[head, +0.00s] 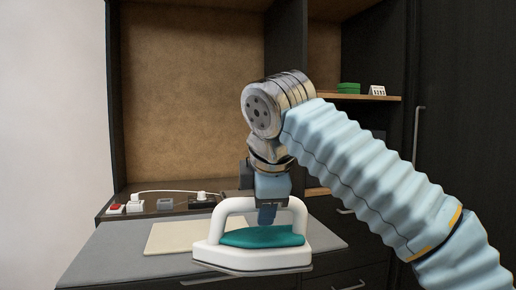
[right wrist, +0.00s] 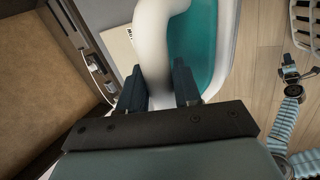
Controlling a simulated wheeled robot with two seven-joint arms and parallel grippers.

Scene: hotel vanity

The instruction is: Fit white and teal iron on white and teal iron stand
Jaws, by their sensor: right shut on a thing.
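The white and teal iron (head: 262,237) hangs in the middle of the head view, over the front of the grey counter. My right gripper (head: 267,215) is shut on its white handle from above. In the right wrist view the white handle (right wrist: 155,50) runs between the two dark fingers (right wrist: 160,88), with the teal body (right wrist: 195,45) beside it. The iron looks roughly level, and I cannot tell its exact height. I cannot make out a white and teal stand. A small part of my left arm, apparently with its gripper (right wrist: 290,72), shows at the right edge of the wrist view.
A cream flat pad (head: 180,238) lies on the grey counter top (head: 110,255), partly behind the iron. Plugs and sockets (head: 165,204) with a white cord line the back ledge. A green box (head: 348,88) and a small white sign (head: 377,91) stand on the right shelf.

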